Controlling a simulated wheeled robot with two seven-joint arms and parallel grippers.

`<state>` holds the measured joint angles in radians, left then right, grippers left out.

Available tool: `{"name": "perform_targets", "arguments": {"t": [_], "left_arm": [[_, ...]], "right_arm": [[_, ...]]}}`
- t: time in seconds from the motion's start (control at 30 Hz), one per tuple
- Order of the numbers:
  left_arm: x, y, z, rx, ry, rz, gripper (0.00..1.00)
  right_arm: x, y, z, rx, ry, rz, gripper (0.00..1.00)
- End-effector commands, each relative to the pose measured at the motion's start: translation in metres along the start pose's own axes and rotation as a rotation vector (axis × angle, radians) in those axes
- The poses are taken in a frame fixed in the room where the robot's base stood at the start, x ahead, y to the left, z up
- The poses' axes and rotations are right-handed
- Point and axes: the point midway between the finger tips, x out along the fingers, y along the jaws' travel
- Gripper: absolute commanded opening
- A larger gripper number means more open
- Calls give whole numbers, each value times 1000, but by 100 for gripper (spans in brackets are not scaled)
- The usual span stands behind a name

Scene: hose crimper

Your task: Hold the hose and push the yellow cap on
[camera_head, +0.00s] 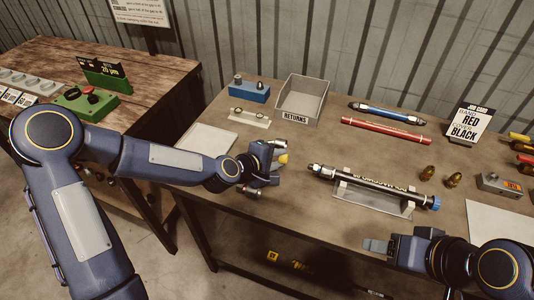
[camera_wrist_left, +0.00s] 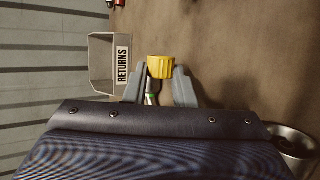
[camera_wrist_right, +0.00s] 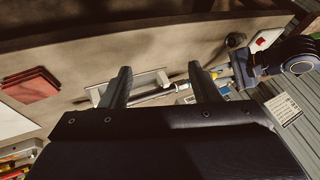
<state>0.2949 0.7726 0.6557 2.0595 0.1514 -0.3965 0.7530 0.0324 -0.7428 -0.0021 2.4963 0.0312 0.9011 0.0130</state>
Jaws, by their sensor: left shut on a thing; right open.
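A black hose with pale lettering (camera_head: 372,186) lies in a light metal cradle (camera_head: 372,203). Its bare metal fitting (camera_head: 319,170) points left, and a blue cap (camera_head: 433,203) is on its right end. My left gripper (camera_head: 270,166) is shut on the yellow cap (camera_head: 283,158), left of the fitting and apart from it. In the left wrist view the yellow cap (camera_wrist_left: 160,68) sticks out beyond the fingertips. My right gripper (camera_head: 376,245) is open and empty, in front of the cradle near the table's front edge. In the right wrist view the hose (camera_wrist_right: 158,94) shows beyond its spread fingers.
A grey RETURNS bin (camera_head: 303,103), a blue block (camera_head: 249,92) and blue and red rods (camera_head: 384,126) lie behind. The tabletop between the bin and the hose is clear.

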Motion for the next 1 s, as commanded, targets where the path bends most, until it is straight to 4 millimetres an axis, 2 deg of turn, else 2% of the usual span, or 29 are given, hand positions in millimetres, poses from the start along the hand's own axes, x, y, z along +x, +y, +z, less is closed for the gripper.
{"name": "perform_targets", "arguments": {"t": [0.03, 0.13, 0.33, 0.47, 0.57, 0.73, 1.0], "left_arm": [[2, 0, 8, 3, -3, -1, 0], [2, 0, 5, 1, 2, 0, 0], [2, 0, 4, 1, 1, 0, 0], [2, 0, 4, 1, 1, 0, 0], [2, 0, 4, 1, 1, 0, 0], [2, 0, 4, 1, 1, 0, 0], [2, 0, 4, 1, 1, 0, 0]], "right_arm": [[0, 0, 0, 0, 0, 0, 56], [0, 0, 0, 0, 0, 0, 47], [0, 0, -1, -5, -2, 1, 47], [-4, 1, -12, -75, -31, 13, 47], [-7, 4, -33, -206, -84, 35, 47], [-8, 12, -88, -540, -226, 72, 47], [20, 21, -171, -1051, -477, 69, 47]]}}
